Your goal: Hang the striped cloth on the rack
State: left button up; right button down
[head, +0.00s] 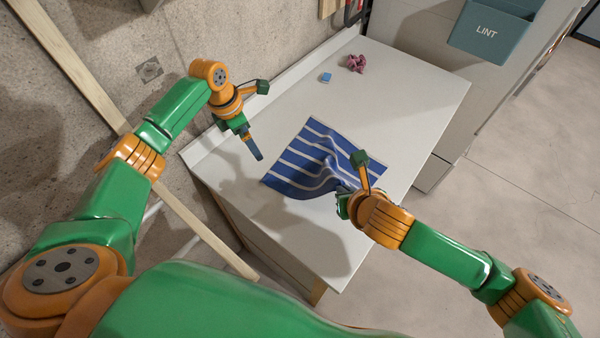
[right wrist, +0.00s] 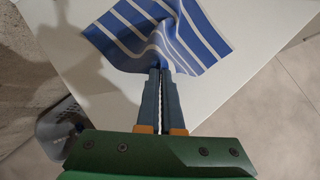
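The blue and white striped cloth (head: 302,162) lies on the white tabletop, with a raised fold running towards my right gripper (head: 345,200). In the right wrist view, the right gripper's fingers (right wrist: 161,78) are close together on the near edge of the striped cloth (right wrist: 145,28), which bunches up between their tips. My left gripper (head: 258,156) hangs over the left side of the table, apart from the cloth. Its fingers look close together from this angle, so its opening is unclear. I cannot make out the rack in either view.
The white table (head: 405,85) has free room behind and right of the cloth. A small blue block (head: 326,77) and a crumpled pink thing (head: 355,63) lie at its back. A teal bin marked LINT (head: 490,30) is at the upper right. A wooden board (head: 75,70) leans at left.

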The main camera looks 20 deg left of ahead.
pick_arm(q)
jog(key=shift+r, duration=0.1)
pick_arm(e)
jog(key=shift+f+b, duration=0.85)
grip_release()
pick_arm(q)
jog(key=p+v, duration=0.1)
jog(key=v, duration=1.3)
jog(key=shift+p, duration=0.35)
pick_arm(e)
notch_tip(320, 180, up, 6)
jog(key=s+g+h, duration=0.2)
jog(key=g, duration=0.2)
jog(key=shift+s+d, duration=0.25)
jog(key=shift+d, duration=0.2)
